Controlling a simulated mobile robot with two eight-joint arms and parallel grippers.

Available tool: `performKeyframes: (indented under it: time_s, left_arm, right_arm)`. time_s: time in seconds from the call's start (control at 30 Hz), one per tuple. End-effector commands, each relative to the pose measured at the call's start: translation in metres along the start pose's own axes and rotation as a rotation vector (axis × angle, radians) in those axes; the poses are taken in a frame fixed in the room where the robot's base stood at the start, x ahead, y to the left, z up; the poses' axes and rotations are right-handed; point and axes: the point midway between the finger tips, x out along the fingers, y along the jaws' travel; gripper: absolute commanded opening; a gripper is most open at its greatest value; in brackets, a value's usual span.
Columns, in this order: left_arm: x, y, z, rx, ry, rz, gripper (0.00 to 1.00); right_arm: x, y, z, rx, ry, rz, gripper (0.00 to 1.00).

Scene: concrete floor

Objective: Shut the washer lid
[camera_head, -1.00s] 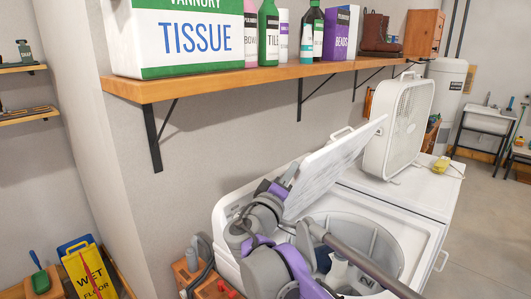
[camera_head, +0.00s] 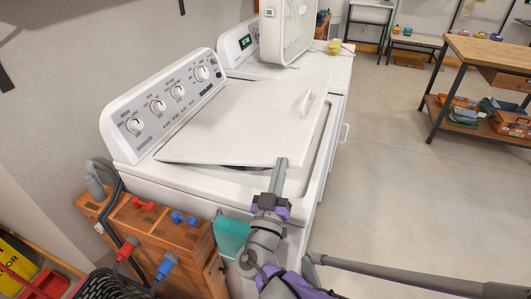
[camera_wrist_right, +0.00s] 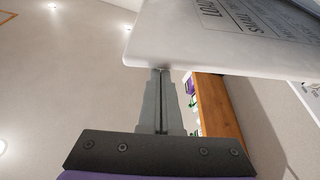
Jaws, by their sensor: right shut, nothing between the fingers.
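The white washer (camera_head: 210,190) stands against the wall with its knobbed control panel at the back left. Its white lid (camera_head: 235,120) is lowered but still slightly raised, with a dark gap under its near edge. The lid's handle (camera_head: 307,103) is on its right side. My right gripper (camera_head: 281,163) is shut and empty at the lid's near edge. In the right wrist view the closed fingertips (camera_wrist_right: 160,71) meet or nearly meet the edge of the lid (camera_wrist_right: 225,35), which shows printed lettering. Exact contact is hard to tell. My left gripper is not in view.
A wooden crate (camera_head: 165,235) with red and blue dumbbells stands close to the washer's near side. A white box fan (camera_head: 287,35) stands on the neighbouring machine. A wooden workbench (camera_head: 490,52) is at the right. The floor between is clear.

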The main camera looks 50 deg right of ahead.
Motion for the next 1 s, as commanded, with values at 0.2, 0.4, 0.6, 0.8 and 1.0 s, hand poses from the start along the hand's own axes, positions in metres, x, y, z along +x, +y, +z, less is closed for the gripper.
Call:
performKeyframes:
  time_s: [0.2, 0.4, 0.6, 0.8, 1.0]
  left_arm:
    - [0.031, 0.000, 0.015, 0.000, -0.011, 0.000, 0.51]
    - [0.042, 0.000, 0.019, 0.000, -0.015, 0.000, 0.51]
    - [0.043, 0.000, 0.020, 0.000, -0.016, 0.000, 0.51]
    - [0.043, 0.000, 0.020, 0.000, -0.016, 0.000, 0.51]
    - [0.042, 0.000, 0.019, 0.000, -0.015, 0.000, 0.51]
  right_arm:
    - [-0.015, -0.002, 0.043, 0.006, -0.001, 0.002, 0.00]
    - [-0.020, -0.003, 0.057, 0.005, 0.000, 0.002, 0.00]
    - [-0.021, -0.003, 0.060, 0.005, 0.000, 0.001, 0.00]
    - [-0.021, -0.003, 0.059, 0.006, 0.000, 0.001, 0.00]
    - [-0.020, -0.003, 0.057, 0.006, 0.000, 0.001, 0.00]
